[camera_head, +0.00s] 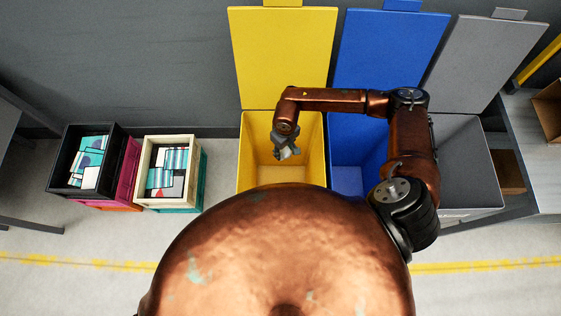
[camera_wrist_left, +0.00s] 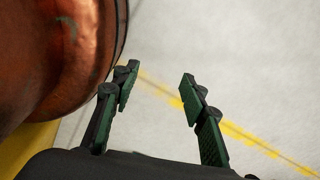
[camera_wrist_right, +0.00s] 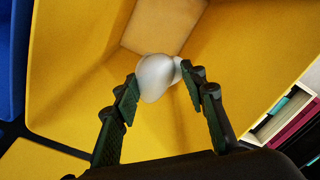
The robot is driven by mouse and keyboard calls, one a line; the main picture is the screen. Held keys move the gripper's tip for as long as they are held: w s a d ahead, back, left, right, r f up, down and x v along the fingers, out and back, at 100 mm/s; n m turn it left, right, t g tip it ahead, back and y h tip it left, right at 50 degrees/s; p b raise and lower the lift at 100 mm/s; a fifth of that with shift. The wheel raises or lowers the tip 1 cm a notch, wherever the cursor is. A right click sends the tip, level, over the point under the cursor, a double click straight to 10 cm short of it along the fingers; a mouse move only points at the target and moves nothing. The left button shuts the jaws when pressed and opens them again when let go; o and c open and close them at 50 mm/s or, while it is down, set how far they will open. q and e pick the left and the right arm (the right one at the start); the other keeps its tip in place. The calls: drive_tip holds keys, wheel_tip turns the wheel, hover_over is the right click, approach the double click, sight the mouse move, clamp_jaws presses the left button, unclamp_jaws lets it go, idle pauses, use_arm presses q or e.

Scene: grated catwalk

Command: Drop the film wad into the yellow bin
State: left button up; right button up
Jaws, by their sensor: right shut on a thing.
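The yellow bin (camera_head: 312,135) stands with its lid up against the wall, its mouth open. My right gripper (camera_head: 287,152) is over the bin's mouth in the head view. In the right wrist view my right gripper (camera_wrist_right: 155,90) is shut on the film wad (camera_wrist_right: 154,78), a whitish rounded lump. Yellow bin walls (camera_wrist_right: 80,70) surround the wad in that view, with the paler bin floor beyond it. In the left wrist view my left gripper (camera_wrist_left: 157,75) is open and empty above the floor. The left gripper is not visible in the head view.
A blue bin (camera_head: 345,178) and a grey bin (camera_head: 468,165) stand to the right, lids up. Black (camera_head: 58,165) and cream (camera_head: 142,190) crates with patterned contents stand to the left. A yellow line (camera_head: 90,263) crosses the floor. A grey table (camera_head: 535,150) is at right.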

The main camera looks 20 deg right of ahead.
drive_tip(key=o, duration=0.9)
wheel_tip(320, 180, up, 12)
idle(0.3)
drive_tip(key=shift+s, duration=0.1)
idle(0.3)
